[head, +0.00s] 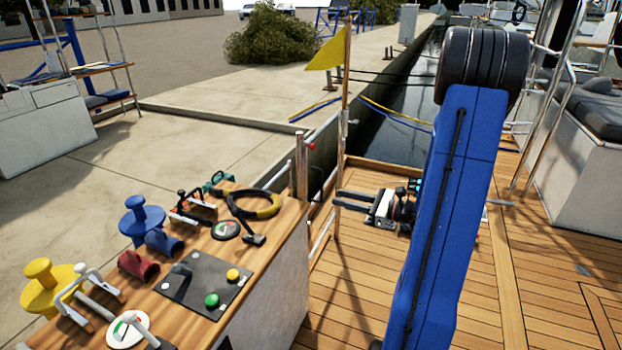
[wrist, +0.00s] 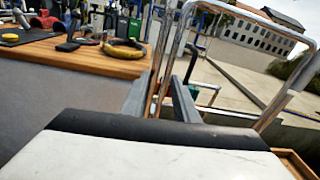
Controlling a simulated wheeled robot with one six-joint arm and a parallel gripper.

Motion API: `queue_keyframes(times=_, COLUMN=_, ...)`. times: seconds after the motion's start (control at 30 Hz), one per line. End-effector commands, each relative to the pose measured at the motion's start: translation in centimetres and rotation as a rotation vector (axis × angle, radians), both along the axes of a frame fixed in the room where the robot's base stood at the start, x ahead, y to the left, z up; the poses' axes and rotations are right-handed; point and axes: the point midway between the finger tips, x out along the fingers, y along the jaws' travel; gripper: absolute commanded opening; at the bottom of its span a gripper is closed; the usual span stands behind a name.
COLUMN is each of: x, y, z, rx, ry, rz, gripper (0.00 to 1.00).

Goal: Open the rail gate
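The rail gate looks like the chrome tube frame (head: 322,130) beside the wooden deck, between the console's end and the flag staff. In the wrist view its bent chrome tubing (wrist: 172,45) rises just beyond my fingers. My gripper (head: 337,201) is over the deck, right of the rail, with its fingers pointing left. The two grey fingers also show in the wrist view (wrist: 161,86), apart, with a gap and nothing held between them. My blue arm hides part of the deck.
A wooden-topped console (head: 190,265) with buttons, levers and winches stands at the left, close to the rail. A staff with a yellow flag (head: 327,50) stands beyond the gripper. The quay (head: 215,115) lies outside. A seat (head: 590,110) stands at right; the middle deck is clear.

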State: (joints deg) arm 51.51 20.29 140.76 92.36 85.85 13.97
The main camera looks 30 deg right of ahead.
Motion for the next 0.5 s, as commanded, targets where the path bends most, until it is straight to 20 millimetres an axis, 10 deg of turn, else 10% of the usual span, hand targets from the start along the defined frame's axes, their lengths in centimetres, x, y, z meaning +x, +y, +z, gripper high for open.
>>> queue_keyframes(times=0.2, x=0.2, y=-4.6, z=-1.6, rx=0.092, ry=-0.002, rz=-0.132, gripper=0.27)
queue_keyframes(times=0.5, x=1.8, y=-4.3, z=-1.7, rx=0.103, ry=-0.004, rz=-0.145, gripper=0.27)
